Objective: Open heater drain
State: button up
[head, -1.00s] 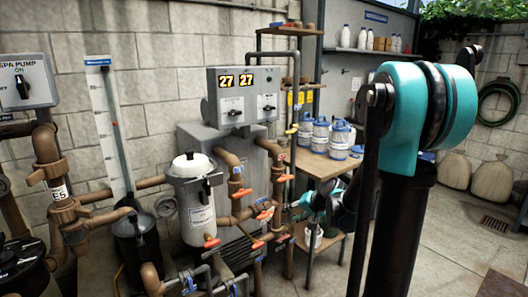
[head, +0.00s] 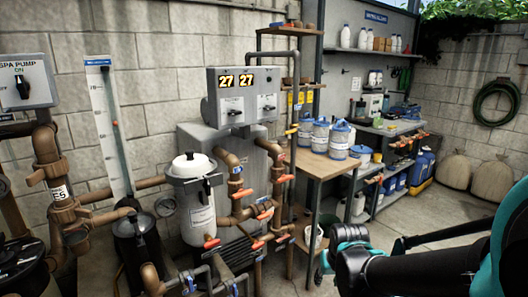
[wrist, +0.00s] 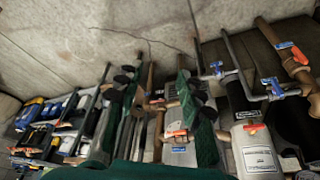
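The heater (head: 205,140) is a grey cabinet with a control box (head: 243,95) reading 27 and 27. Brown pipes with several orange-handled valves (head: 265,214) run in front of it. I cannot tell which valve is the heater drain; its label is too small to read. My gripper (wrist: 157,88) shows in the wrist view with two dark green fingers apart and nothing visibly held between them. Pipes and orange handles lie beyond it. In the head view my teal and black arm is low at the right, clear of the valves; the fingertips are hard to make out.
A white filter canister (head: 193,205) stands in front of the heater. A wooden table (head: 330,168) with blue-lidded tubs is right of the pipes. A shelf bench (head: 395,128) stands further back. The floor (head: 420,212) at right is partly clear.

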jog(key=c, duration=0.5)
jog(key=shift+w, duration=0.2)
jog(key=shift+c, duration=1.2)
jog(key=shift+n+y, duration=0.3)
jog(key=shift+n, duration=0.6)
jog(key=w+a+r, duration=0.1)
jog(key=w, duration=0.3)
jog(key=w+a+r, duration=0.1)
jog(key=w, duration=0.3)
jog(key=w+a+r, duration=0.1)
jog(key=w, duration=0.3)
jog(key=shift+w+a, duration=0.1)
jog(key=shift+a, duration=0.2)
grip_shut()
jog(key=n+g+y, duration=0.1)
jog(key=n, duration=0.4)
send_over(255, 246)
jog(key=s+d, duration=0.2)
jog(key=s, duration=0.1)
notch_tip(255, 246, down, 14)
jog(key=x, duration=0.8)
jog(key=s+x, duration=0.1)
jog(key=x, duration=0.3)
jog(key=shift+f, duration=0.75)
